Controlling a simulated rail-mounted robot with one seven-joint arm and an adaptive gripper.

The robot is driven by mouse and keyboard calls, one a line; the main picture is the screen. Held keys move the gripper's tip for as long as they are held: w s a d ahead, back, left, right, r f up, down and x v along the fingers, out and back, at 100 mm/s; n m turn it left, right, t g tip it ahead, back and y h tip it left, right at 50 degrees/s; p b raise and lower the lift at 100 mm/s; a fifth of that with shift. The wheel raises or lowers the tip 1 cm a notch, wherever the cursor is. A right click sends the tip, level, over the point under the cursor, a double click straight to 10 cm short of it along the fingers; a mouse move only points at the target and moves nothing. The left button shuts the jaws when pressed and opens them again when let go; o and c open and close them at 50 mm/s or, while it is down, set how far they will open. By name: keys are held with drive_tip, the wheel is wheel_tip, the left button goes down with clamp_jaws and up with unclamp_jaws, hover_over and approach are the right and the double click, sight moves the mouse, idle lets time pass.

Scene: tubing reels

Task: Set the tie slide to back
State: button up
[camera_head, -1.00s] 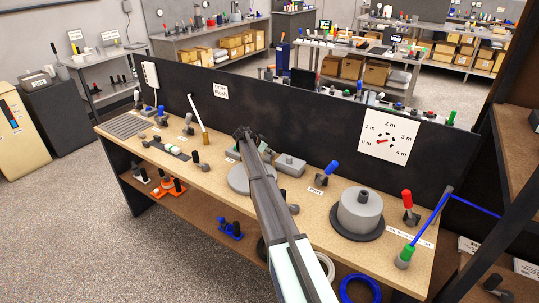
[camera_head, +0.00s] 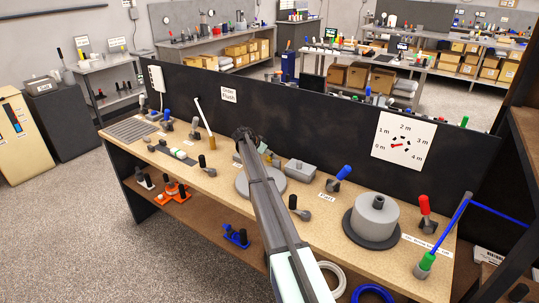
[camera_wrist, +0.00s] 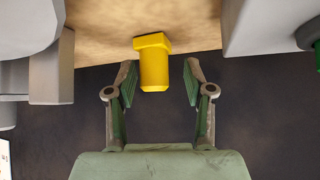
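In the wrist view a yellow peg with a wider, angular head (camera_wrist: 154,65) sits between the two fingers of my gripper (camera_wrist: 160,78). The fingers are apart, with a gap on each side of the peg. I cannot tell whether this peg belongs to the tie slide. In the head view my gripper (camera_head: 244,134) is over the back of the bench, near the dark panel, and the arm hides what is under it. A low fixture with a green and white piece (camera_head: 179,153) lies on the bench to the left; I cannot tell its function.
Grey blocks stand on both sides of my gripper in the wrist view, including a right block (camera_wrist: 268,25). On the bench (camera_head: 320,230) are a grey box (camera_head: 300,170), a blue-handled lever (camera_head: 341,174), a grey reel (camera_head: 376,215) and a red-handled lever (camera_head: 424,210).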

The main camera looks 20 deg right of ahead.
drive_tip(key=v, duration=1.2)
drive_tip(key=shift+a, duration=0.1)
